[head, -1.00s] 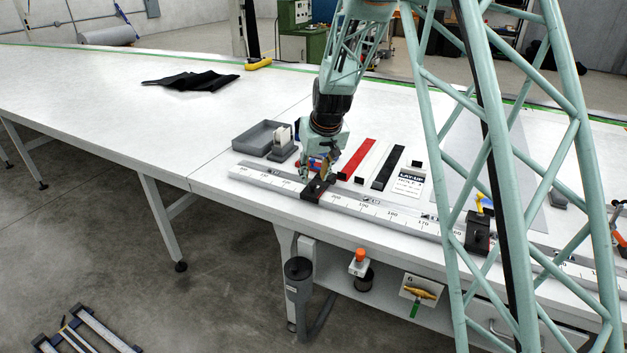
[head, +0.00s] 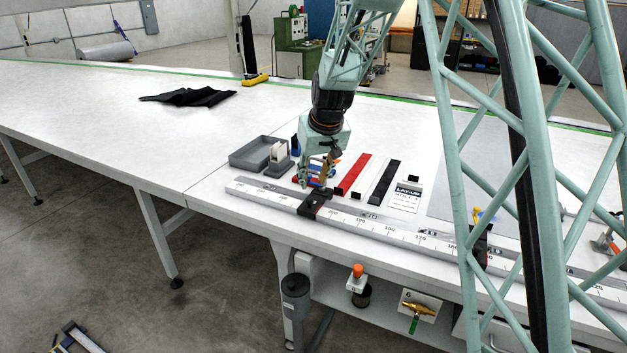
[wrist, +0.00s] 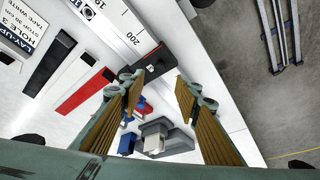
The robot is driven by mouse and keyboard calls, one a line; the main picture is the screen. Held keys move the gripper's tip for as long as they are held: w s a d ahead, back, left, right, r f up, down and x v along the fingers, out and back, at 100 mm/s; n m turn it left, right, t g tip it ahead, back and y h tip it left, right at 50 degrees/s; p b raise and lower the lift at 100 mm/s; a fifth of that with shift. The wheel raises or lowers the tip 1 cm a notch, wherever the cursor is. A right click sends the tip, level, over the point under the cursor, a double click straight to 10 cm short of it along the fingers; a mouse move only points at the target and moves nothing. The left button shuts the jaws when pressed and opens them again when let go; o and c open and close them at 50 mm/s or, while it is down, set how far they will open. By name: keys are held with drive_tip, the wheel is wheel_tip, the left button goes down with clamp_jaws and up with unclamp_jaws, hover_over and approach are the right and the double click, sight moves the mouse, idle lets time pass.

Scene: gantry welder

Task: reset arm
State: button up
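My gripper (head: 318,172) is above the white table near the long scale rail, over the black slider on the rail (head: 313,203). In the wrist view my gripper (wrist: 160,95) shows its two ribbed brown fingers spread apart with a clear gap between them. Nothing is held between them. Through the gap, the table edge, a grey block (wrist: 155,132) and small blue and red parts (wrist: 130,135) show below. In the head view the fingers partly hide those small parts.
A grey tray (head: 245,154), a red strip (head: 355,172), a black strip (head: 384,182) and a white label card (head: 406,197) lie near the gripper. A black cloth (head: 190,97) and a yellow tool (head: 256,79) lie farther back. The table's left part is mostly clear.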

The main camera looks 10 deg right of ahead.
drive_tip(key=s+d+r+m, duration=0.1)
drive_tip(key=s+d+r, duration=0.2)
drive_tip(key=s+r, duration=0.8)
drive_tip(key=s+d+r, duration=0.4)
drive_tip(key=s+r, duration=0.4)
drive_tip(key=s, duration=0.7)
drive_tip(key=s+d, duration=0.2)
drive_tip(key=s, duration=1.4)
drive_tip(key=s+d+r+m+h, duration=0.1)
drive_tip(key=s+d, duration=0.1)
drive_tip(key=s, duration=1.5)
drive_tip(key=shift+d+r+m, duration=0.25)
drive_tip(key=shift+d+m, duration=0.05)
drive_tip(key=shift+d, duration=0.05)
drive_tip(key=shift+w, duration=0.15)
drive_tip(key=shift+c, duration=0.5)
